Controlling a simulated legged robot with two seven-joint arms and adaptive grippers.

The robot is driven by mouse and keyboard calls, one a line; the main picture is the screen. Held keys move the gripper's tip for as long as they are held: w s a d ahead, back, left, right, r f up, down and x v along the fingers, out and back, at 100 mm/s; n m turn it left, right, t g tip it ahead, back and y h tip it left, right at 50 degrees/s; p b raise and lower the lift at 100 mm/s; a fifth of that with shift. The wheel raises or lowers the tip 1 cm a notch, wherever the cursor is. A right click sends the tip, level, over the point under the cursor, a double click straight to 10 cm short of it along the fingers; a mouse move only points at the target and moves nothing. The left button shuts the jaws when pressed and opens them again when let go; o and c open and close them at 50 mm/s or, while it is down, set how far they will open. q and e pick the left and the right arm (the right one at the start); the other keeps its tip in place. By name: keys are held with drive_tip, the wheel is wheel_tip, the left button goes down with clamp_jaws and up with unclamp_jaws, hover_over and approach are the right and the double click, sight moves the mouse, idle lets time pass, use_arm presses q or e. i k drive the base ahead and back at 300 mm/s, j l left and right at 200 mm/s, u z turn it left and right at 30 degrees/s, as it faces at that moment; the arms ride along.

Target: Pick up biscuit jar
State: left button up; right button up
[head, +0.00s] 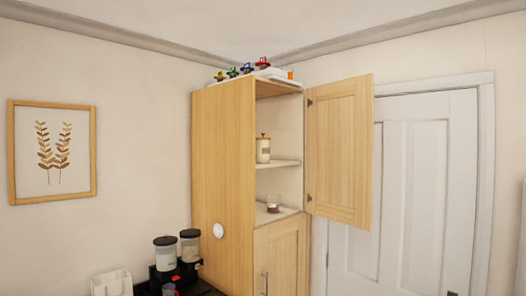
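A cream jar with a wooden lid (263,149), likely the biscuit jar, stands upright on the upper shelf (278,163) inside a tall wooden cabinet (222,165). The cabinet's upper door (339,150) stands open, swung to the right. The cabinet's left side panel borders the jar closely in this view. Neither of my grippers shows in the head view, so nothing can be said of what they hold.
A small cup-like item (272,207) stands on the lower shelf. The lower cabinet door (280,258) is shut. A dispenser with two clear containers (177,257) and a white caddy (112,284) stand at the lower left. Small colourful toys (247,68) sit on top of the cabinet.

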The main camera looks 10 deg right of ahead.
sight(263, 146)
drive_tip(key=i+z, duration=0.2)
drive_tip(key=z, duration=0.3)
drive_tip(key=i+z, duration=0.15)
drive_tip(key=z, duration=0.35)
